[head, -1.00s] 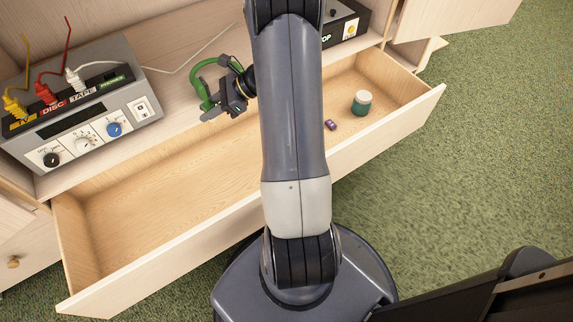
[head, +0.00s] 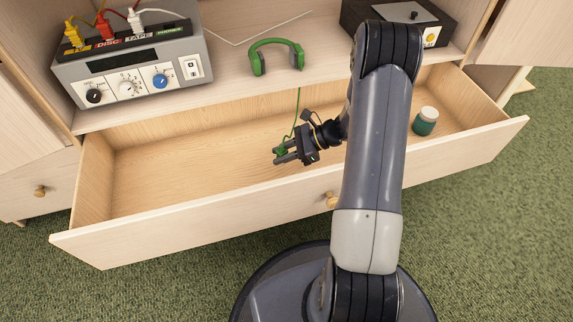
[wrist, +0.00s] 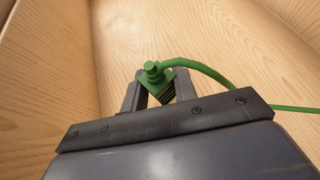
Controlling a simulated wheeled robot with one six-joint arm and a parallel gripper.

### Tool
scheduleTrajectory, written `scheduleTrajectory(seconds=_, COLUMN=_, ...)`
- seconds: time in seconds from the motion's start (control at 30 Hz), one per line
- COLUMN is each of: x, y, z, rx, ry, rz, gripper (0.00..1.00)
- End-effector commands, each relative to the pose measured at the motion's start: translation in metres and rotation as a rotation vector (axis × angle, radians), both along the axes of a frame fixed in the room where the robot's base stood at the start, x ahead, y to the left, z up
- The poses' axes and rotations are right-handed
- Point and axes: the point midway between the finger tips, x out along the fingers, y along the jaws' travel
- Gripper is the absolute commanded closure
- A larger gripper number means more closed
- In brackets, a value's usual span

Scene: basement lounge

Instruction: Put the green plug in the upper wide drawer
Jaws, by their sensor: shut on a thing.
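My gripper (head: 284,156) is shut on the green plug (head: 279,151), over the open upper wide drawer (head: 170,170). In the wrist view the green plug (wrist: 155,75) sits between the two fingers, with the wooden drawer floor and walls around it. A green cord runs from the plug up to the green headphones (head: 276,57) on the shelf above the drawer. How high the plug is above the drawer floor is hard to tell.
A grey switch box (head: 135,65) with yellow, red and white plugs stands on the shelf at left. A black box (head: 400,22) stands at right. A green jar with a white lid (head: 425,121) stands in the drawer's right part. The drawer's left part is clear.

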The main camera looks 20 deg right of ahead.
Motion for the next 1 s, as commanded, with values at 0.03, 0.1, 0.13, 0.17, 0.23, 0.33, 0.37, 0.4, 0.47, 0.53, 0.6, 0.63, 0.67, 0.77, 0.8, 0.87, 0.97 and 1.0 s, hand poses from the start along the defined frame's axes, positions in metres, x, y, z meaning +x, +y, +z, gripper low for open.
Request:
scheduleTrajectory(seconds=0.03, x=0.0, y=0.0, z=-0.009, rx=0.001, ry=0.001, rz=0.0, gripper=0.97)
scheduleTrajectory(seconds=0.1, x=0.0, y=0.0, z=-0.014, rx=0.001, ry=-0.001, rz=-0.001, gripper=0.97)
scheduleTrajectory(seconds=0.13, x=0.0, y=0.0, z=-0.016, rx=0.001, ry=-0.002, rz=0.0, gripper=0.97)
scheduleTrajectory(seconds=0.17, x=0.0, y=0.0, z=-0.02, rx=0.001, ry=-0.002, rz=0.0, gripper=0.97)
scheduleTrajectory(seconds=0.23, x=0.0, y=0.0, z=-0.032, rx=0.001, ry=0.0, rz=-0.001, gripper=0.97)
scheduleTrajectory(seconds=0.33, x=0.0, y=0.0, z=-0.044, rx=0.001, ry=0.0, rz=-0.002, gripper=0.97)
scheduleTrajectory(seconds=0.37, x=0.001, y=0.0, z=-0.046, rx=0.001, ry=-0.001, rz=-0.002, gripper=0.97)
scheduleTrajectory(seconds=0.4, x=0.001, y=0.0, z=-0.046, rx=0.0, ry=-0.001, rz=-0.002, gripper=0.97)
scheduleTrajectory(seconds=0.47, x=0.001, y=0.0, z=-0.044, rx=0.0, ry=-0.002, rz=-0.002, gripper=0.97)
scheduleTrajectory(seconds=0.53, x=0.001, y=0.0, z=-0.044, rx=0.0, ry=-0.002, rz=-0.002, gripper=0.97)
scheduleTrajectory(seconds=0.6, x=0.001, y=0.0, z=-0.044, rx=0.0, ry=-0.002, rz=-0.001, gripper=0.97)
scheduleTrajectory(seconds=0.63, x=0.001, y=0.0, z=-0.045, rx=0.0, ry=-0.002, rz=-0.001, gripper=0.97)
scheduleTrajectory(seconds=0.67, x=0.0, y=0.0, z=-0.046, rx=0.0, ry=-0.002, rz=-0.001, gripper=0.97)
scheduleTrajectory(seconds=0.77, x=0.0, y=0.0, z=-0.047, rx=0.0, ry=-0.002, rz=-0.001, gripper=0.71)
scheduleTrajectory(seconds=0.8, x=0.0, y=0.0, z=-0.047, rx=0.0, ry=-0.002, rz=-0.001, gripper=0.67)
scheduleTrajectory(seconds=0.87, x=0.0, y=0.0, z=-0.047, rx=0.0, ry=-0.002, rz=-0.001, gripper=0.62)
scheduleTrajectory(seconds=0.97, x=0.0, y=0.0, z=-0.047, rx=0.0, ry=-0.002, rz=-0.001, gripper=0.54)
scheduleTrajectory(seconds=1.0, x=0.0, y=0.0, z=-0.047, rx=0.0, ry=-0.002, rz=-0.001, gripper=0.51)
